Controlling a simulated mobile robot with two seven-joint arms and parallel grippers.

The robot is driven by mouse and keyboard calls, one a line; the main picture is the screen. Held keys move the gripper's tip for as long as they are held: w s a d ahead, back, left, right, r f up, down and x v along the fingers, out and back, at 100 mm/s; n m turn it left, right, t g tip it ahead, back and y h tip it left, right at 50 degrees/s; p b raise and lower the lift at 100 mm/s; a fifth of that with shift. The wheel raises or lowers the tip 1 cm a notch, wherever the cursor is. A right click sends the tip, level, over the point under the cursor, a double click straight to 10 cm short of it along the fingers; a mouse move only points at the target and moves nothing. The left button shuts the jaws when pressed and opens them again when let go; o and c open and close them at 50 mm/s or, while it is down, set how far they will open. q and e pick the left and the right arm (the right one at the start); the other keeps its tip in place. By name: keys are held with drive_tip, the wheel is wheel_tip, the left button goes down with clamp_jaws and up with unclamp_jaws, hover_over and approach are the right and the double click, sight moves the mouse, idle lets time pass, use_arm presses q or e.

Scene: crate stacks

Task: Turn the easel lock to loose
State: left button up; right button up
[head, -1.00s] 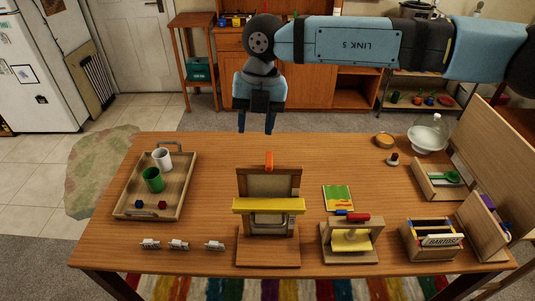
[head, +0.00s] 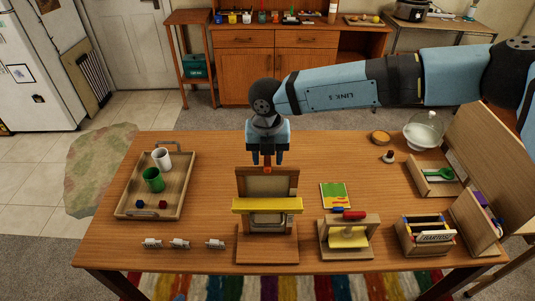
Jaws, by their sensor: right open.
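The wooden easel (head: 266,246) stands at the front middle of the table, with a yellow bar (head: 267,206) across it. A small orange-red piece, which looks like the easel lock (head: 267,170), sits at its top edge; only its lower part shows. My right gripper (head: 267,162) is open and points down over the top of the easel, with its fingertips close to the lock. Its fingers hide part of the lock, and I cannot tell whether they touch it. My left gripper is out of view.
A tray (head: 126,212) with two mugs stands at left. A small wooden press (head: 348,258) and an open box (head: 428,251) stand to the easel's right. A glass bowl (head: 423,137) is at the back right.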

drive_tip(key=shift+f, duration=0.45)
drive_tip(key=shift+c, duration=0.3)
clamp_jaws()
